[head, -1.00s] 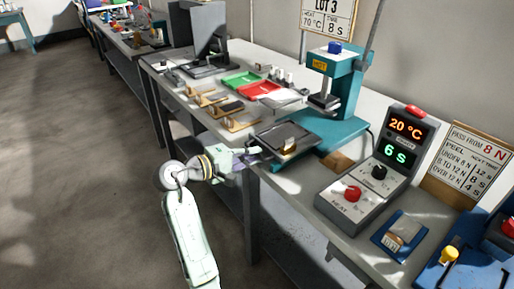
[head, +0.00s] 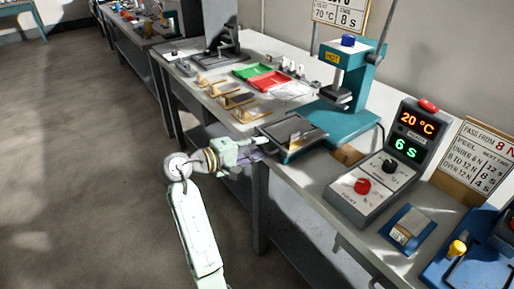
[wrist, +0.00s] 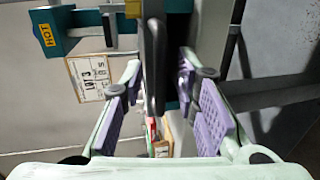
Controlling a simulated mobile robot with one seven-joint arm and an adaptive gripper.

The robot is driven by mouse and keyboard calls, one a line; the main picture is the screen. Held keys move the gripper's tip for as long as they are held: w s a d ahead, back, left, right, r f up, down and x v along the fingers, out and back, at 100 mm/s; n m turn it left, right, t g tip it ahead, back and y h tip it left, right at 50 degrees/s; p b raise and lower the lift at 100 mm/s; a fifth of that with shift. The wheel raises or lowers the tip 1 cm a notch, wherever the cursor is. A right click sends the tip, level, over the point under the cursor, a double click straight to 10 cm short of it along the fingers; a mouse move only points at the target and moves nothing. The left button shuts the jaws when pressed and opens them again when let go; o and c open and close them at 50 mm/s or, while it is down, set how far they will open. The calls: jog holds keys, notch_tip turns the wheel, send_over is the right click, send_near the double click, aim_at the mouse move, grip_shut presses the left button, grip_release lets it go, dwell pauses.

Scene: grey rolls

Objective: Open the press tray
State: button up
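The press tray (head: 312,134) is a dark flat tray on the bench in front of the teal press (head: 345,95). A small brownish-yellow piece (head: 294,137) shows on it. My gripper (head: 264,146) is at the tray's near left edge, by the bench's front. In the wrist view my gripper (wrist: 160,75) is open, its two purple-padded fingers apart. A dark bar (wrist: 153,50), seemingly the tray's edge or handle, lies between the fingers, nearer the left one. I cannot tell whether either finger touches it.
The control box (head: 380,180) with red and black knobs stands right of the tray, reading 20 °C and 6 S. Green (head: 251,71) and red (head: 270,81) trays lie behind, with several small wooden holders to the left. A blue pad (head: 408,229) lies at front right. Floor at left is clear.

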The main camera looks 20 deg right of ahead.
jog(key=v, duration=1.2)
dwell(0.4)
